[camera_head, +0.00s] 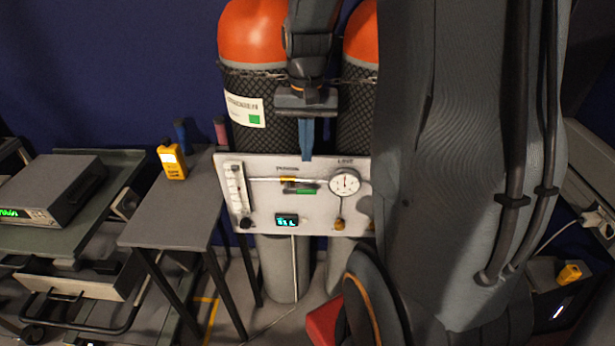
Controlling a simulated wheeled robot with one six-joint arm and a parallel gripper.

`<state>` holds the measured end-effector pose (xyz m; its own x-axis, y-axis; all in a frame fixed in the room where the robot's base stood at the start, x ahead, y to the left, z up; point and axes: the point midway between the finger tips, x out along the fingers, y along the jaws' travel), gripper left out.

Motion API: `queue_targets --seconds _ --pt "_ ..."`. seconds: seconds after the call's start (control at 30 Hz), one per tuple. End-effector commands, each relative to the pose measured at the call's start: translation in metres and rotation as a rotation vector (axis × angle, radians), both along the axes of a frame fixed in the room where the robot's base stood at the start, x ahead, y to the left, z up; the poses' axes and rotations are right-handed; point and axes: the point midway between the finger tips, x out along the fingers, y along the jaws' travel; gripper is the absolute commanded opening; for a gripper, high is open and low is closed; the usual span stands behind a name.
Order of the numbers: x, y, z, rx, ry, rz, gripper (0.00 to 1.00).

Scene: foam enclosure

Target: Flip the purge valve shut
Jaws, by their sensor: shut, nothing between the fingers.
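A light grey panel (262,206) stands in front of two orange-topped cylinders. A horizontal pipe runs across its upper part to a round white gauge (344,182). On the pipe is a small valve with a yellow part (287,180) and a green-ended handle (303,190) that seems to lie roughly along the pipe. It sits under a small printed label too blurred to read with certainty. My gripper (307,156) points down with its blue fingers together and empty. Its tips are at the panel's top edge in the picture, above the valve and apart from it.
A yellow handheld meter (172,160) stands on a grey table (172,208) at left. An instrument box (42,188) sits on a cart. My arm hides much of the right side.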

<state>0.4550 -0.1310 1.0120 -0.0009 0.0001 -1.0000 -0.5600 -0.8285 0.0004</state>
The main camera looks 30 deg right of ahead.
Motion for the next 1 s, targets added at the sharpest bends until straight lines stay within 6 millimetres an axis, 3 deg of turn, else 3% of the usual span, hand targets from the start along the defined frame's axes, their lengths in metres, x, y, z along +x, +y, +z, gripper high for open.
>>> queue_targets --seconds 0.3,0.5,0.7,1.0 --pt "-0.002 0.001 -0.057 0.001 0.004 0.001 0.00" --pt "-0.001 0.000 -0.080 0.000 0.002 0.001 0.00" --pt "0.000 0.000 -0.091 0.000 0.000 0.001 0.00" --pt "0.000 0.000 -0.093 -0.001 -0.001 0.000 0.00"
